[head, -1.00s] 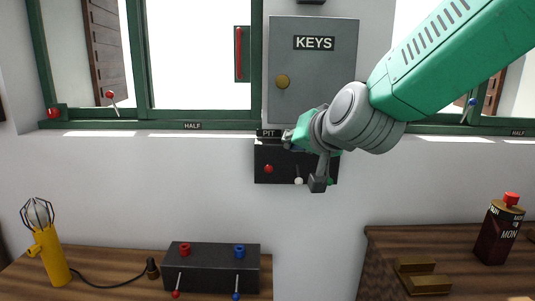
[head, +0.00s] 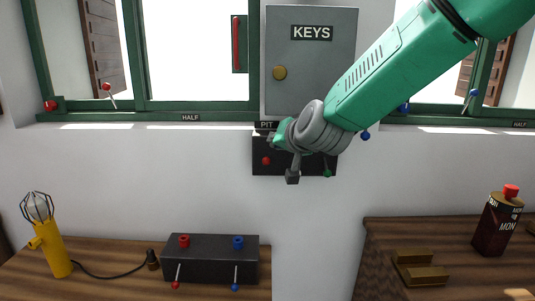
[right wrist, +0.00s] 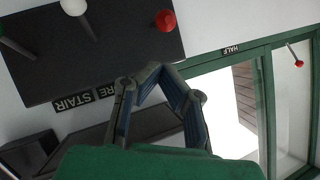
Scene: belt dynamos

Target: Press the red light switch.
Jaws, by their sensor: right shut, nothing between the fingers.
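A black switch panel (head: 262,142) is on the wall below the grey key cabinet. Its red switch (head: 266,160) is on the left side of the panel, and it shows in the right wrist view (right wrist: 165,20) as a round red knob. My right gripper (head: 273,138) is in front of the panel's upper part, just above the red switch in the picture. In the right wrist view, my right gripper (right wrist: 152,72) is shut and empty, with a visible gap between it and the red knob. A white-tipped switch (right wrist: 74,6) is beside the red one; my arm hides it in the head view. My left gripper is out of view.
The key cabinet (head: 310,60) is directly above the panel. Green window frames (head: 150,108) stand on both sides. Below, a desk holds a black lever box (head: 210,262) and a yellow lamp (head: 50,245). The wall between panel and desks is clear.

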